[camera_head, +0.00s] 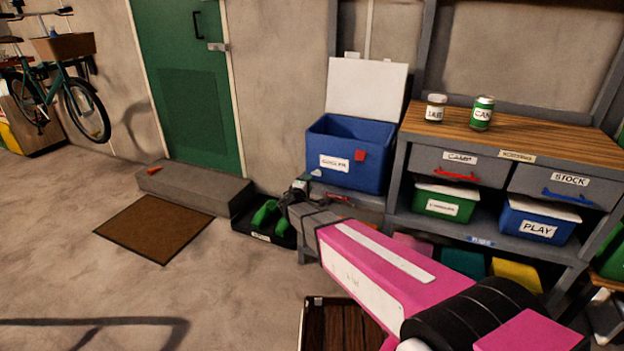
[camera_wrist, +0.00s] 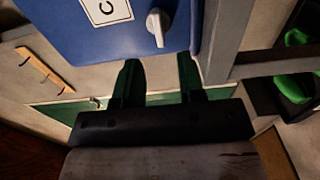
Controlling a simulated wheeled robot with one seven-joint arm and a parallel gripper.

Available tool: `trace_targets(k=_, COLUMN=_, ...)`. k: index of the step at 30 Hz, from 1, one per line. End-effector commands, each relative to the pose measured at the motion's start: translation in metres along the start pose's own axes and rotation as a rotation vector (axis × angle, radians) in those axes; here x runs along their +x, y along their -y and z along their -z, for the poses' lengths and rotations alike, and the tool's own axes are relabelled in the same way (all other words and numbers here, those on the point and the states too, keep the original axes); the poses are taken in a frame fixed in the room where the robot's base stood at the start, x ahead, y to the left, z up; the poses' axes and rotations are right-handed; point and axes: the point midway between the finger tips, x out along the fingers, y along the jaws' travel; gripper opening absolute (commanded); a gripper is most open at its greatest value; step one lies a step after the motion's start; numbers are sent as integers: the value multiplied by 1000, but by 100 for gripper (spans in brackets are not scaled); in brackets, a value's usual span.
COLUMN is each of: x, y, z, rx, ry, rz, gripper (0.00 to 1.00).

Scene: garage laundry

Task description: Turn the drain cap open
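The blue cooler box (camera_head: 335,150) stands on a low grey shelf with its white lid (camera_head: 367,88) raised. In the wrist view its blue wall (camera_wrist: 120,45) fills the top, with part of a white label (camera_wrist: 106,10). A pale grey knob, which looks like the drain cap (camera_wrist: 157,27), sits on that wall beside the label. My gripper (camera_wrist: 160,65) is open and empty. The cap lies beyond the fingertips, roughly in line with the gap, and appears apart from them.
A red piece (camera_head: 360,155) is on the cooler's front. A grey post (camera_wrist: 228,30) stands close beside the fingers. Green shoes (camera_head: 265,213) sit in a black tray below. A workbench (camera_head: 545,135) stands to the right. The floor (camera_head: 70,270) at left is mostly clear.

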Motion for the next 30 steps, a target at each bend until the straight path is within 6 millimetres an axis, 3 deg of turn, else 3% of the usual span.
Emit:
trace_targets(k=3, x=-20, y=-1, z=-1, rx=-1, ry=-1, rz=0, gripper=36)
trace_targets(k=7, x=-33, y=-1, z=-1, rx=-1, ry=0, rz=-1, gripper=36)
trace_targets(k=22, x=-37, y=0, z=-4, rx=4, ry=10, rz=6, gripper=36)
trace_targets(k=26, x=-32, y=1, z=-32, rx=34, ry=73, rz=51, gripper=36)
trace_targets(k=30, x=-26, y=6, z=-90, rx=104, ry=214, rz=159, gripper=36)
